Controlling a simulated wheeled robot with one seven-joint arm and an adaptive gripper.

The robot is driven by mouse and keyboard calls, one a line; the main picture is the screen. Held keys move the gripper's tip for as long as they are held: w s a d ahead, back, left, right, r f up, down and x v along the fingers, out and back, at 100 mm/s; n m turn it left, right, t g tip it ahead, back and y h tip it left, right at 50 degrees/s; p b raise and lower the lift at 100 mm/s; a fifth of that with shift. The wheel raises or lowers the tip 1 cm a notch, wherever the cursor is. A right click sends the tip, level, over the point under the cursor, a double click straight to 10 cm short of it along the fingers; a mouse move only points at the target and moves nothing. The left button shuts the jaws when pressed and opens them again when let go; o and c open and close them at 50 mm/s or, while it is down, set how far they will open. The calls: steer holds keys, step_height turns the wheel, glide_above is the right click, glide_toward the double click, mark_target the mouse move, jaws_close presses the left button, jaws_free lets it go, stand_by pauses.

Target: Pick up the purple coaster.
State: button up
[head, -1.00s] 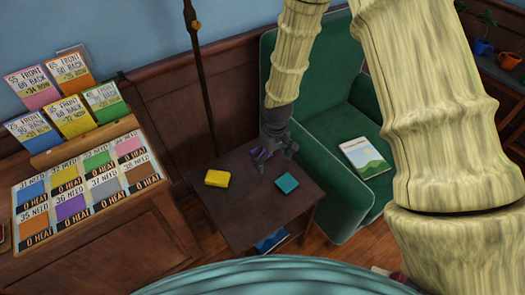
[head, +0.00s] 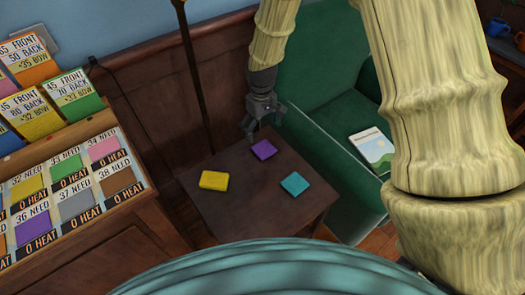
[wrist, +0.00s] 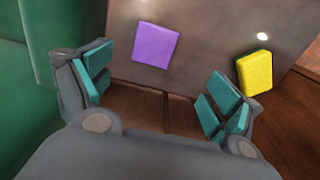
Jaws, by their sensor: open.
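The purple coaster (head: 264,150) is a flat square on the small dark wooden table (head: 240,205), near its back edge. It also shows in the wrist view (wrist: 156,45), above the gap between my fingers and apart from them. My gripper (head: 263,132) is open and empty, just behind and above the coaster at the table's back edge. In the wrist view its teal-padded fingers (wrist: 158,95) are spread wide, with the floor and table edge between them.
A yellow block (head: 214,180) lies at the table's left and a teal coaster (head: 294,184) at its right. A green armchair (head: 330,150) with a book (head: 372,148) stands close on the right. A card display (head: 65,190) stands left.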

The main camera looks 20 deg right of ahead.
steer(key=f, duration=0.1)
glide_above(264, 149)
steer(key=shift+s+a+f, duration=0.1)
steer(key=shift+f, duration=1.4)
steer(key=shift+a+f, duration=0.1)
steer(key=shift+f, duration=1.4)
steer(key=shift+d+f, duration=0.2)
steer(key=shift+f, duration=1.9)
steer(key=c, duration=1.1)
